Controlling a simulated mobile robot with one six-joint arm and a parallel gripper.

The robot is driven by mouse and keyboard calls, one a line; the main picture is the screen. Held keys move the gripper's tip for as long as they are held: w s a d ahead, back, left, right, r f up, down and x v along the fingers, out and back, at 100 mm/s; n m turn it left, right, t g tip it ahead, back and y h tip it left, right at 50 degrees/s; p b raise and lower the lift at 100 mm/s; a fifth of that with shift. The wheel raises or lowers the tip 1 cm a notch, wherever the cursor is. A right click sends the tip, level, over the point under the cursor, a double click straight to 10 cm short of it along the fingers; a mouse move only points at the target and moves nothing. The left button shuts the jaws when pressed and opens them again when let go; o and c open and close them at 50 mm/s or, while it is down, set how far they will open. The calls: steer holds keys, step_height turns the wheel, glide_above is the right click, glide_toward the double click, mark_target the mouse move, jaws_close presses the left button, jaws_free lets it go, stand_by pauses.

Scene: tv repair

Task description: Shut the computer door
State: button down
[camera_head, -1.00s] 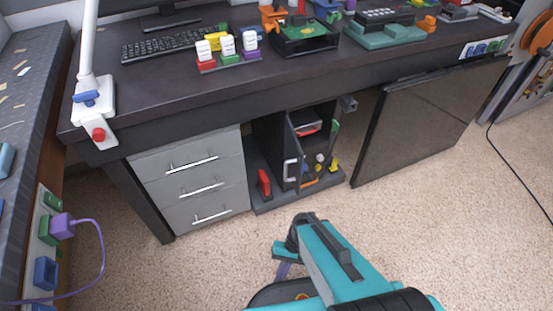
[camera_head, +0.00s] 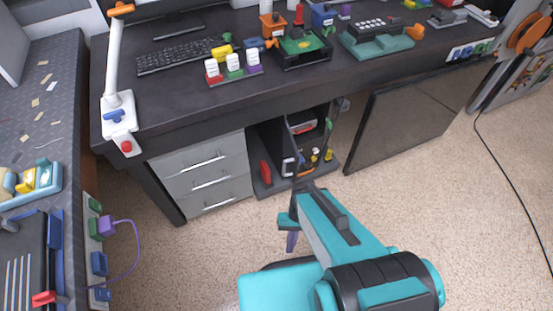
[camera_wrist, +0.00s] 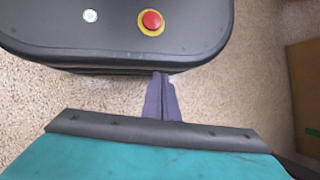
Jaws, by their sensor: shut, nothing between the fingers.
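The computer (camera_head: 265,193) is a dark case under the desk, between the drawers and a large dark panel. Its door (camera_head: 294,146) stands open, swung outward and seen nearly edge-on. The door has a light grey handle (camera_head: 288,167). My gripper (camera_head: 291,242) is low in front of the computer, pointing down, apart from the door. In the wrist view its purple fingers (camera_wrist: 162,78) are together and empty, above the carpet. The door does not show in the wrist view. My arm hides a little of the computer's lower front.
A red block (camera_head: 265,173) and small colored items sit inside the computer. Grey drawers (camera_head: 208,178) stand to its left, and the dark panel (camera_head: 405,120) to its right. Carpet (camera_head: 420,215) is free in front. A side bench (camera_head: 50,110) is at the left.

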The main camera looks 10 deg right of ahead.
steer(key=d+r+h+p, duration=0.1)
steer(key=d+r+p, duration=0.2)
steer(key=r+p, duration=0.9)
steer(key=s+d+r+h+p, duration=0.1)
steer(key=d+r+p, duration=0.2)
steer(key=r+p, duration=0.9)
steer(key=shift+s+r+n+h, duration=0.2)
steer(key=shift+r+n+h, duration=0.1)
steer(key=shift+n, duration=0.1)
